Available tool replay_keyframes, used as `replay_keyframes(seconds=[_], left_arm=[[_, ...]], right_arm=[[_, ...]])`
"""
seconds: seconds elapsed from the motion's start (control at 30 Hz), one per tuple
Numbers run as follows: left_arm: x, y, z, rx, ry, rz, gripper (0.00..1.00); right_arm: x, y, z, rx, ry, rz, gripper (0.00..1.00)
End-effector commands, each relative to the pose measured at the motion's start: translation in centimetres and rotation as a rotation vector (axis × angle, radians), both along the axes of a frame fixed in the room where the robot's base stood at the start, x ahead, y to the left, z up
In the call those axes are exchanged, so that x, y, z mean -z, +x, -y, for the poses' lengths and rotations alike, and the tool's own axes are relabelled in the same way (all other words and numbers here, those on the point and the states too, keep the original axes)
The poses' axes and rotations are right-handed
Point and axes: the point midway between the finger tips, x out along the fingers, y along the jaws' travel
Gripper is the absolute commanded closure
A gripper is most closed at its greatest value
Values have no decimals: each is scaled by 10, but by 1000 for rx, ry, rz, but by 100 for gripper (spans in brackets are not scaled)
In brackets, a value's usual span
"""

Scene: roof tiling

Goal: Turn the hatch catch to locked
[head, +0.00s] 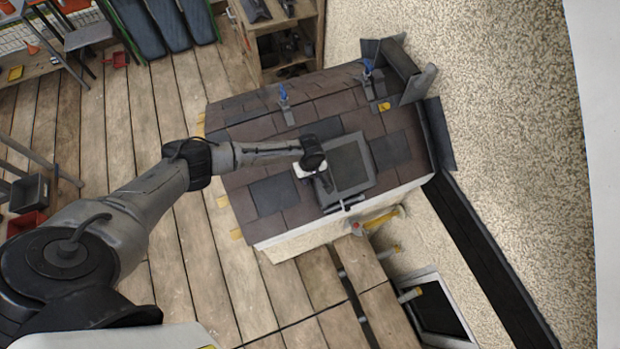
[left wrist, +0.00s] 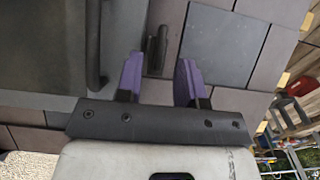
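The roof hatch (head: 348,163) is a dark grey framed panel set in the brown tiled roof. Its dark edge also shows at the left of the left wrist view (left wrist: 40,45). The hatch catch (left wrist: 157,48) is a small dark upright handle beside the hatch frame. My left gripper (left wrist: 160,75) has two purple fingers spread apart, with the catch showing between them. A clear gap shows on both sides, and I cannot tell how deep the catch sits between the fingers. In the head view my left gripper (head: 324,182) is at the hatch's left edge, largely hidden by its wrist. My right gripper is out of view.
Brown and slate-grey tiles (head: 272,195) surround the hatch. Blue-topped clamps (head: 284,98) stand at the roof's upper part. A dark bar (head: 347,203) lies by the hatch's lower edge. A wooden shelf (head: 280,40) stands behind. The plank floor (head: 185,240) at left is mostly clear.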

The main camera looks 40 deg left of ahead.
Motion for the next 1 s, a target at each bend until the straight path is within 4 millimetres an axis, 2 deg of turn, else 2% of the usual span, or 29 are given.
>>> replay_keyframes(seconds=[0.1,0.23,0.67,1.0], left_arm=[[14,0,1,-2,0,-1,65],[23,0,0,-1,-1,0,65],[28,0,0,0,-1,0,65],[28,0,0,-1,0,0,96]], right_arm=[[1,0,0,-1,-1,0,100],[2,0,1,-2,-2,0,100],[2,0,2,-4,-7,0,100],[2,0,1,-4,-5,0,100]])
